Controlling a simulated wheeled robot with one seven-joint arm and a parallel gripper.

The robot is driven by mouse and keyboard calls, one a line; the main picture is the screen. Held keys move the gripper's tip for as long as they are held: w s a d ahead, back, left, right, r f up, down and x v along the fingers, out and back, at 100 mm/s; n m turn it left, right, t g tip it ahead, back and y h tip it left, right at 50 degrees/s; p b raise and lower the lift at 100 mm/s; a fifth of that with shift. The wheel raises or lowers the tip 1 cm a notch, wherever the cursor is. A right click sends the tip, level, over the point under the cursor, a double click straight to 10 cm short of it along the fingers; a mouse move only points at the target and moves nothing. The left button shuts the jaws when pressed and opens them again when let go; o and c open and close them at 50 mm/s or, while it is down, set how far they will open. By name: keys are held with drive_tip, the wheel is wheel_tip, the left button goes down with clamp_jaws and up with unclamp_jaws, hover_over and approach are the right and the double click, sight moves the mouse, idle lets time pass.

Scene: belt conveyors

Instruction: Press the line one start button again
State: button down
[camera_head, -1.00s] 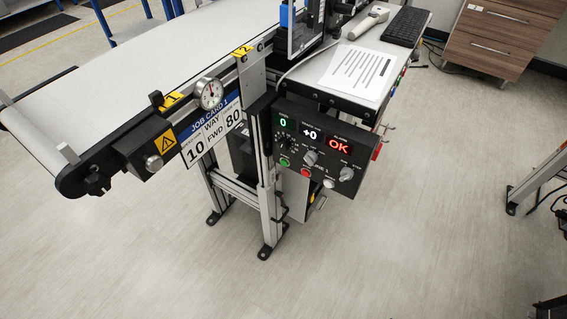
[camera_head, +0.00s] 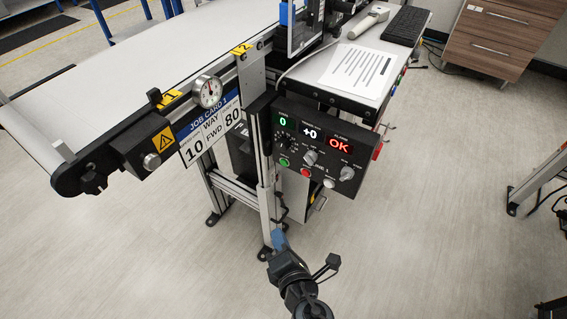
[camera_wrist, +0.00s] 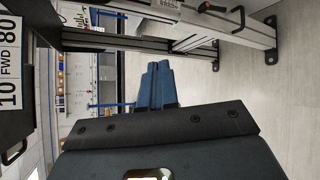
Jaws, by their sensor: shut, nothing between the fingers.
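The black control panel (camera_head: 318,150) hangs on the conveyor frame in the head view. Its displays read a green 0, a white +0 and a red OK. A green button (camera_head: 284,162) sits at its lower left, with a red button (camera_head: 306,173) and a white button (camera_head: 329,183) to its right. My gripper (camera_head: 279,238) is below the panel, apart from it, with blue fingertips pointing up. In the wrist view its blue fingers (camera_wrist: 158,85) are together and empty. The panel's buttons do not show in the wrist view.
The belt conveyor (camera_head: 120,70) runs along the upper left, with a job card (camera_head: 210,130) reading 10 and FWD 80 on its side. A frame leg (camera_head: 264,205) stands just behind my gripper. A side table holds a paper sheet (camera_head: 357,68).

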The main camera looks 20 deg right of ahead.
sight(284, 163)
drive_tip(key=w+a+r+n+t+h, duration=0.1)
drive_tip(key=w+a+r+n+t, duration=0.1)
drive_tip(key=w, duration=0.7)
drive_tip(key=r+n, duration=0.1)
drive_tip(key=n, duration=0.1)
drive_tip(key=shift+w+r+n, duration=0.35)
drive_tip(key=shift+r+n, duration=0.05)
drive_tip(key=shift+d, duration=0.1)
drive_tip(key=w+d, duration=0.5)
drive_tip(key=d, duration=0.2)
drive_tip(key=shift+b, duration=0.3)
drive_tip(key=shift+w, duration=0.15)
idle(1.2)
drive_tip(key=shift+w+d, duration=0.15)
drive_tip(key=shift+d, duration=0.15)
